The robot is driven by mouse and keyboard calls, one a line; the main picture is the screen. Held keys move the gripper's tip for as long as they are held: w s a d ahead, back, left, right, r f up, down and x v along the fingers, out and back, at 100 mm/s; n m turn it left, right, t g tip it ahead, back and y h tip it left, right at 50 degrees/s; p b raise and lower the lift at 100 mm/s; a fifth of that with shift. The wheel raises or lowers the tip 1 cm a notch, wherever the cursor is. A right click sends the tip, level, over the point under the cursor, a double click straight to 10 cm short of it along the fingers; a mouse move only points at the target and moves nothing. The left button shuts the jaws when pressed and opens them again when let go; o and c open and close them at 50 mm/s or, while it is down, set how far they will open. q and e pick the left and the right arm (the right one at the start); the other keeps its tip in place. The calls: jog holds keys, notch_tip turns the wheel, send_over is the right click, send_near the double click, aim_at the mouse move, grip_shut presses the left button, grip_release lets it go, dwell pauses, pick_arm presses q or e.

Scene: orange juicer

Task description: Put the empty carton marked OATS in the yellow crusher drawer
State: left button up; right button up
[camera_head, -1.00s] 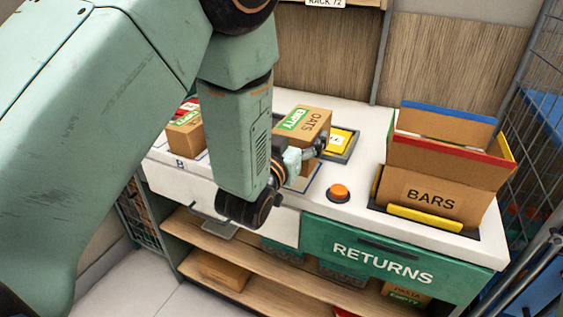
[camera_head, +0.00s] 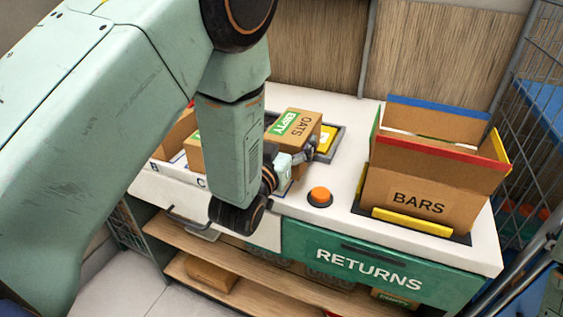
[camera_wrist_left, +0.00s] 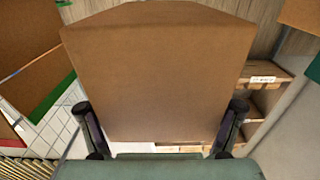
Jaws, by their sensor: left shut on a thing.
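The OATS carton (camera_head: 300,126) is a brown box with a green EMPTY label on its top. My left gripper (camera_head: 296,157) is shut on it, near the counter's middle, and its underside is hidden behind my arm. In the left wrist view the carton (camera_wrist_left: 158,75) fills the middle, with the two fingers of my left gripper (camera_wrist_left: 160,128) on either side of it. No yellow crusher drawer can be made out; a yellow panel (camera_head: 326,138) in a dark frame lies partly hidden behind the carton. My right gripper is not in view.
An open BARS box (camera_head: 418,200) stands on the right of the white counter (camera_head: 345,190). The green RETURNS drawer (camera_head: 370,268) is below. Other cartons (camera_head: 176,136) stand at left. A wire cage (camera_head: 518,120) bounds the right.

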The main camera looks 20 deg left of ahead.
pick_arm(q)
notch_tip(320, 180, down, 6)
jog(key=shift+r+b, duration=0.1)
jog(key=shift+b, duration=0.3)
jog(key=shift+w+a, duration=0.1)
jog(key=shift+a, duration=0.15)
jog(key=shift+w+f, duration=0.1)
jog(key=shift+f, duration=0.15)
jog(key=o, duration=0.7)
jog(key=shift+d+f, duration=0.1)
jog(key=o, duration=0.3)
jog(key=shift+o, duration=0.5)
